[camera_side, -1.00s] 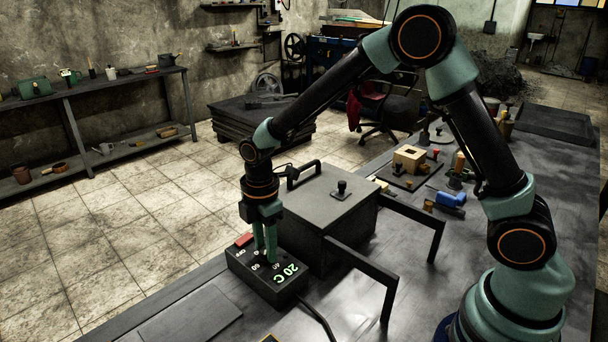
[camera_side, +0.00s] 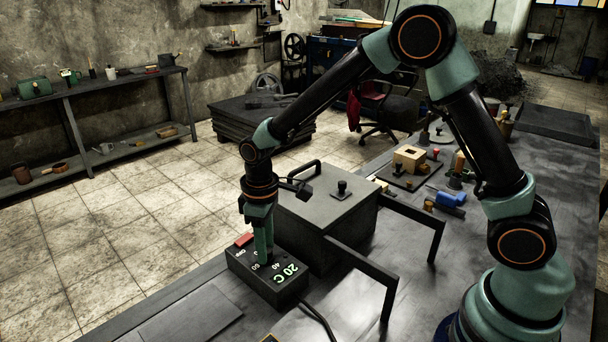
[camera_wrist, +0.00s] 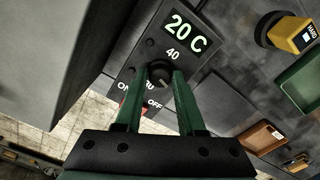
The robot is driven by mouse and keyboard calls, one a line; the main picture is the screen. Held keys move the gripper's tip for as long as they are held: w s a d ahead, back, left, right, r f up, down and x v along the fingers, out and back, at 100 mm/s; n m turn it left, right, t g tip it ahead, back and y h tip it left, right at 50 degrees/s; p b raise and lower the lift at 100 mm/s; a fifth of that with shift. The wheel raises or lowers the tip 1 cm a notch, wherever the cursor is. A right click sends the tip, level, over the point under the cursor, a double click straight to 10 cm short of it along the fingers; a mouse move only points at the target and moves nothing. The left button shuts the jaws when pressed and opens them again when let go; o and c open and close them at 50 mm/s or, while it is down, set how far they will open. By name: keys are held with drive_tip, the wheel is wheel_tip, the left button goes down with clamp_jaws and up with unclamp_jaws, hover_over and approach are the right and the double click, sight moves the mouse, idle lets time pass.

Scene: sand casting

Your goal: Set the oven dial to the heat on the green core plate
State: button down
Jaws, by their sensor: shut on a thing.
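The oven dial is a black knob (camera_wrist: 160,72) on a dark control box (camera_side: 262,285), below a lit display (camera_wrist: 186,34) reading 20 C. The number 40 shows between knob and display; other dial marks are partly hidden. My gripper (camera_side: 264,262) points down onto the box. In the wrist view its green fingers (camera_wrist: 161,76) are shut on the knob, one on each side. The oven (camera_side: 325,215) is a dark box beside the control box. I cannot make out the green core plate or its heat mark.
A red switch (camera_side: 244,240) sits at the box's far end. A black frame (camera_side: 388,285) stands in front of the oven. In the wrist view, a yellow piece (camera_wrist: 290,34) marked HARD, a green tray (camera_wrist: 300,85) and a brown tray (camera_wrist: 262,136) lie to the right.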

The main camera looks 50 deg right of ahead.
drive_tip(key=m, duration=0.4)
drive_tip(key=shift+m, duration=2.3)
drive_tip(key=c, duration=0.5)
unclamp_jaws()
wheel_tip(320, 180, up, 12)
drive_tip(key=shift+r, duration=0.1)
